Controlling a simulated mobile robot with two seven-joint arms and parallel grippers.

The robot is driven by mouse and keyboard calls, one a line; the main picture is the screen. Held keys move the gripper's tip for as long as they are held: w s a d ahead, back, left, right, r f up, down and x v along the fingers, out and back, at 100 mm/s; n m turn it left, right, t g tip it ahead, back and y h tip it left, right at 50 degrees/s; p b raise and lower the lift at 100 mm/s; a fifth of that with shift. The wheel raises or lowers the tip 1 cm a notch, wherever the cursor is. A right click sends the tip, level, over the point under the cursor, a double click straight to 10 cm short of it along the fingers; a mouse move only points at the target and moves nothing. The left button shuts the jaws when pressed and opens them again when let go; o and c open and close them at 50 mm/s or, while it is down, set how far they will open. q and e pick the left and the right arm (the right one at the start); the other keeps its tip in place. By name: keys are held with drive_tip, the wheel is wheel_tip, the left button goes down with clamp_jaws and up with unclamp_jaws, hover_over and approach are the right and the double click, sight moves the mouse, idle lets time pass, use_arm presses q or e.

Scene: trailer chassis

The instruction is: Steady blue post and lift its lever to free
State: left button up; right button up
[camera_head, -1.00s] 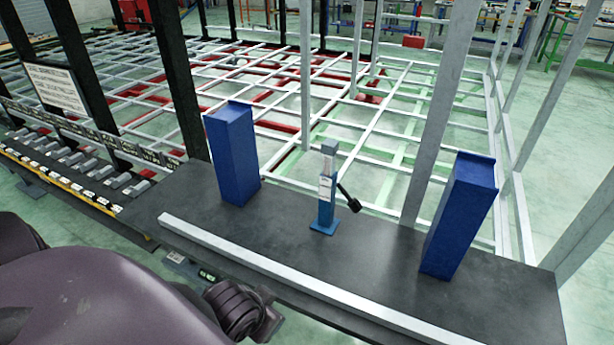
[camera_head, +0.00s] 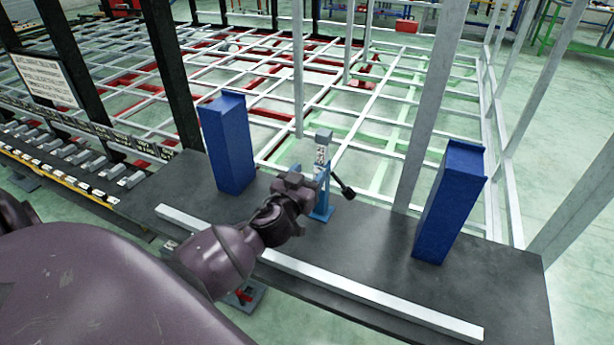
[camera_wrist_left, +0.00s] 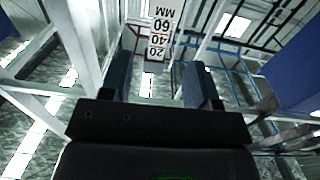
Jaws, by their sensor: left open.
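The small blue post (camera_head: 323,205) stands upright on the dark table between two taller blue blocks. Its silver top carries a number scale, which shows upside down in the left wrist view (camera_wrist_left: 158,40). Its lever (camera_head: 342,187), a dark rod with a black knob, sticks out to the right and slants down. My left gripper (camera_head: 304,184) is at the post's left side and hides part of its shaft. In the left wrist view its two fingers (camera_wrist_left: 161,82) are apart, with the scale lined up between them. I cannot tell whether they touch the post. My right gripper is out of view.
Tall blue blocks stand left (camera_head: 228,145) and right (camera_head: 452,205) of the post. A long pale bar (camera_head: 370,297) lies along the table's (camera_head: 385,245) front. A grey upright (camera_head: 435,105) and a metal grid frame rise behind. The table right of the lever is clear.

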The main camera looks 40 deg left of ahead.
sight(326, 152)
use_arm(q)
drive_tip(key=x, duration=1)
drive_tip(key=shift+w+p, duration=0.35)
drive_tip(key=shift+p, duration=0.05)
clamp_jaws()
idle(0.5)
idle(0.4)
